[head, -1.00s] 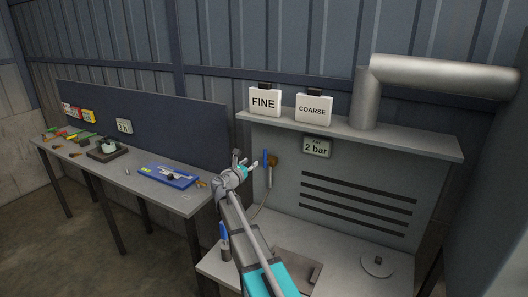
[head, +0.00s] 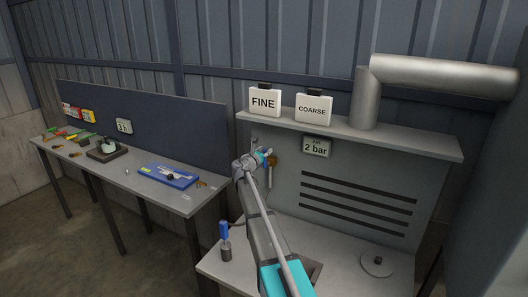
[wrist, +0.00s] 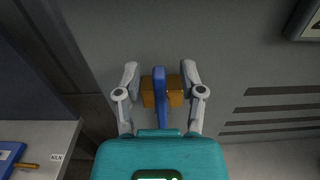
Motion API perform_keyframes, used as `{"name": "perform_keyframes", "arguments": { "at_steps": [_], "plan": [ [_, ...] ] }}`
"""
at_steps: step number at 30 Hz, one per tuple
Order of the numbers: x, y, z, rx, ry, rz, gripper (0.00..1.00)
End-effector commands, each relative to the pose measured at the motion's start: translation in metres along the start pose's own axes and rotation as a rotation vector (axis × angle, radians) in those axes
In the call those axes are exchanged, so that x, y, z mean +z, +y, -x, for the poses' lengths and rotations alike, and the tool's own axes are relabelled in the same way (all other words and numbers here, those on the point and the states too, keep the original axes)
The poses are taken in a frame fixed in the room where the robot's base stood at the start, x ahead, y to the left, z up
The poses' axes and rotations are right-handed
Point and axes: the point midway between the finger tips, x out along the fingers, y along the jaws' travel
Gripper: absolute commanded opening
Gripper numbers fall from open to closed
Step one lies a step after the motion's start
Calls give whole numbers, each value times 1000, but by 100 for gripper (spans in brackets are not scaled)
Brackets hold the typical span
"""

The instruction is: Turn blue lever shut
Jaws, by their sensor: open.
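The blue lever (wrist: 160,95) stands upright on a brass valve body (wrist: 176,92) on the grey back panel. My gripper (wrist: 160,73) is open, with one finger on each side of the lever and a gap visible on both sides. In the head view my gripper (head: 266,157) is in front of the valve and hides most of the lever. Whether the fingers touch the brass cannot be told.
A "2 bar" sign (head: 316,147) hangs right of the valve, below a shelf (head: 400,144) with FINE and COARSE cards. A blue-handled tool (head: 224,230) stands on the lower bench. A side bench (head: 120,178) with a blue tray is at left.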

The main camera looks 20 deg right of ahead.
Motion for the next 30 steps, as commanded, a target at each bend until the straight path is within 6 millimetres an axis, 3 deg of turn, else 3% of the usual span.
{"name": "perform_keyframes", "arguments": {
  "at_steps": [12, 14, 21, 30],
  "plan": [
    [0, 0, -5, 0, 0, 0, 51],
    [0, 0, -5, 0, 0, 0, 44],
    [0, 0, -5, 0, 0, 0, 0],
    [0, 2, -2, -1, 0, 0, 0]
  ]
}}
